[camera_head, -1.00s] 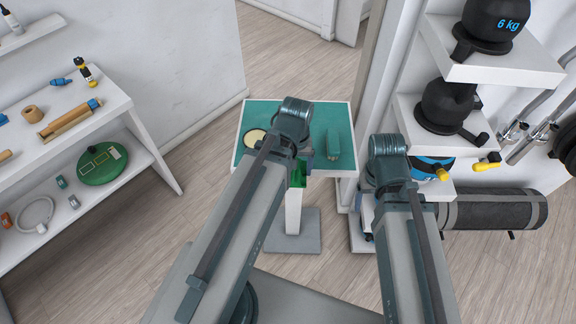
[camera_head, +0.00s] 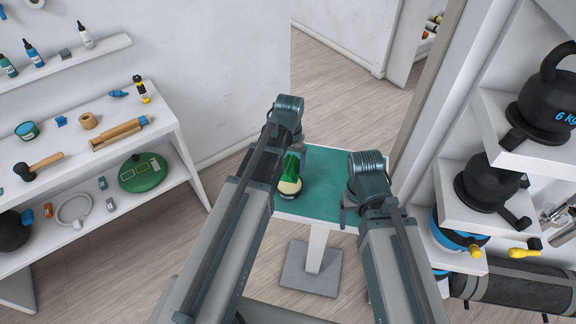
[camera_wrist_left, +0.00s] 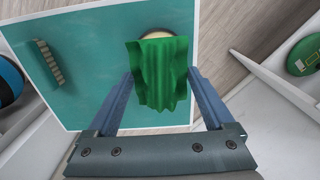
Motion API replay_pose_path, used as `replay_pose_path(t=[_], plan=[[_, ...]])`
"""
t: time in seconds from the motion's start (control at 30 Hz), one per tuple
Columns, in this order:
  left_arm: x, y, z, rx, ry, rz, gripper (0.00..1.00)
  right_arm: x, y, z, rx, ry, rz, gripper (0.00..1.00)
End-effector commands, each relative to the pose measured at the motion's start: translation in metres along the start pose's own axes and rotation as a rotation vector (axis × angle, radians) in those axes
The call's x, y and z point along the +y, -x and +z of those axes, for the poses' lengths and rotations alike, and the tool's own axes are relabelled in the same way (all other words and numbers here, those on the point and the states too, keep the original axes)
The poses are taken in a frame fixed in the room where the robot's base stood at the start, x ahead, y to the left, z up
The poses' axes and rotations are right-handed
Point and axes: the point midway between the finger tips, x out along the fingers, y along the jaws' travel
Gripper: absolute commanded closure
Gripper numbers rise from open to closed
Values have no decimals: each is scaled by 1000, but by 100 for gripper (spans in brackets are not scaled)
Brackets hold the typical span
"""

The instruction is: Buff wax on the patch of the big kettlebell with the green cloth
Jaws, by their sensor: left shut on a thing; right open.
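My left gripper (camera_head: 290,150) is shut on the green cloth (camera_head: 291,168) above the teal-topped table (camera_head: 325,170). The cloth also hangs between the fingers in the left wrist view (camera_wrist_left: 160,75). A dark round tin with a cream top (camera_head: 288,188) is at the cloth's lower end, partly covered by it; I cannot tell if they touch. My right gripper (camera_head: 348,208) is open near the table's right side, its fingers partly hidden. A black kettlebell marked 6 kg (camera_head: 545,108) stands on the upper right rack shelf, and another black kettlebell (camera_head: 490,187) stands below it. No patch is discernible.
A blue and black item with yellow handles (camera_head: 458,238) is low on the rack, above a dark roll (camera_head: 520,285). At left, a white bench (camera_head: 75,150) holds a hammer, a roller and small items. A ridged brush-like block (camera_wrist_left: 49,63) lies on the table.

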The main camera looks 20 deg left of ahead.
Motion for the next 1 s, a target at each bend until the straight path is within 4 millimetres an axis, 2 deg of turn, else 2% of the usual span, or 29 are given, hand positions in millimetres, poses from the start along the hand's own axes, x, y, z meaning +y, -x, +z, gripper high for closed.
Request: replay_pose_path(t=[0.27,0.7,1.0], plan=[[0,-16,0,0,1,0,58,-1,-15,-1,0,1,0,23],[0,-57,0,0,1,0,58,-5,-57,-3,0,2,1,23],[0,-60,0,0,1,0,58,-6,-59,-4,0,1,1,23]])
